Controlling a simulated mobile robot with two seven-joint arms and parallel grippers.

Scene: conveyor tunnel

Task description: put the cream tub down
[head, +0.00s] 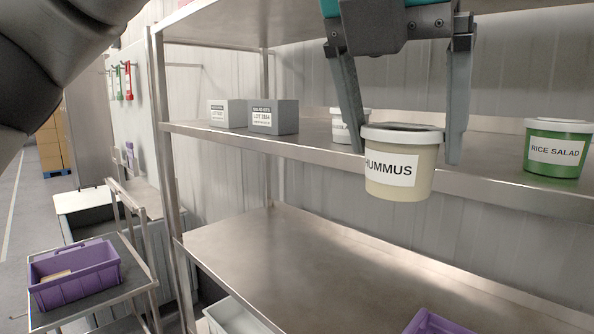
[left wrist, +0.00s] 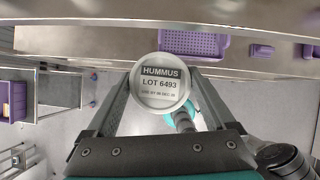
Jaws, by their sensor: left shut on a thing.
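The cream tub (head: 398,184), labelled HUMMUS with a white lid, is held upright between the fingers of my left gripper (head: 405,154), which is shut on it. In the head view it hangs in front of the middle shelf's (head: 480,177) front edge, its base in the air. In the left wrist view I look down on its lid (left wrist: 160,83), which reads HUMMUS, LOT 6493, between the two fingers. My right gripper is not in view.
A white-lidded tub (head: 341,128) stands behind the held tub, partly hidden. A green RICE SALAD tub (head: 556,150) stands right, two grey boxes (head: 272,117) left. The lower shelf (head: 290,240) is largely bare. Purple crates (head: 75,275) stand on a cart and at the bottom right (head: 433,323).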

